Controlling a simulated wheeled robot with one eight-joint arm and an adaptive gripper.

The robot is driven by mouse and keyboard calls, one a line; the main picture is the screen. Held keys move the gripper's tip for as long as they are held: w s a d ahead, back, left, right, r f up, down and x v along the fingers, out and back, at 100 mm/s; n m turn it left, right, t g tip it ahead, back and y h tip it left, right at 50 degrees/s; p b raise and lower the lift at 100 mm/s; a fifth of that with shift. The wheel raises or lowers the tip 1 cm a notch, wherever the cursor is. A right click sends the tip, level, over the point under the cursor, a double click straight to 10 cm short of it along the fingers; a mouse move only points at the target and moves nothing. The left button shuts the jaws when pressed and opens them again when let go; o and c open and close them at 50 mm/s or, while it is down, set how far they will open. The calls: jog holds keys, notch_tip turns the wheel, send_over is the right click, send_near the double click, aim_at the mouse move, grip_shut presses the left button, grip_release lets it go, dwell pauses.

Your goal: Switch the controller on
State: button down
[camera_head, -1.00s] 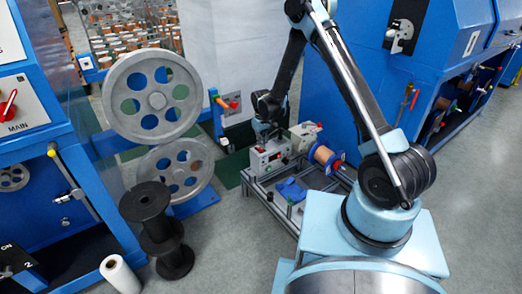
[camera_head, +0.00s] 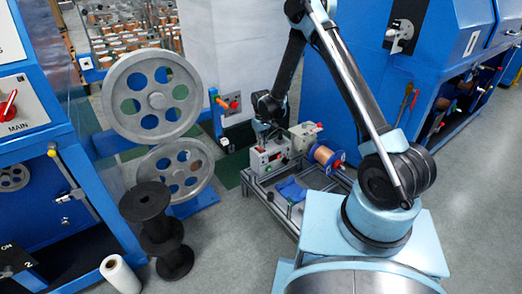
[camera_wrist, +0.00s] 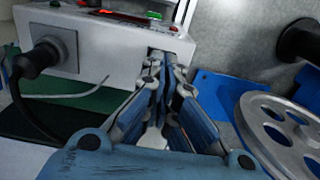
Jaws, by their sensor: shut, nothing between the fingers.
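The controller (camera_head: 268,160) is a pale box at the left end of the metal-framed bench. In the wrist view the controller (camera_wrist: 105,50) shows a lit red display, a green button (camera_wrist: 153,15) and a red button (camera_wrist: 173,28) along its upper edge. A black plug (camera_wrist: 42,58) with a cable is on its side face. My gripper (camera_wrist: 163,68) is shut and empty, its fingertips close against the right end of that face. They cover a small dark recess with a bit of green beside it; whether they touch it, I cannot tell. My gripper (camera_head: 268,134) is small in the head view.
A copper wire spool (camera_head: 325,155) stands right of the controller on the bench, with a blue cloth (camera_head: 291,188) in front. Large grey pulley wheels (camera_head: 153,97) stand left. Black spools (camera_head: 152,225) stand on the floor. A grey wheel (camera_wrist: 282,130) is right of my gripper.

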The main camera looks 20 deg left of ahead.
jog(key=shift+f, duration=1.05)
dwell(1.2)
jog(key=shift+r, duration=3.55)
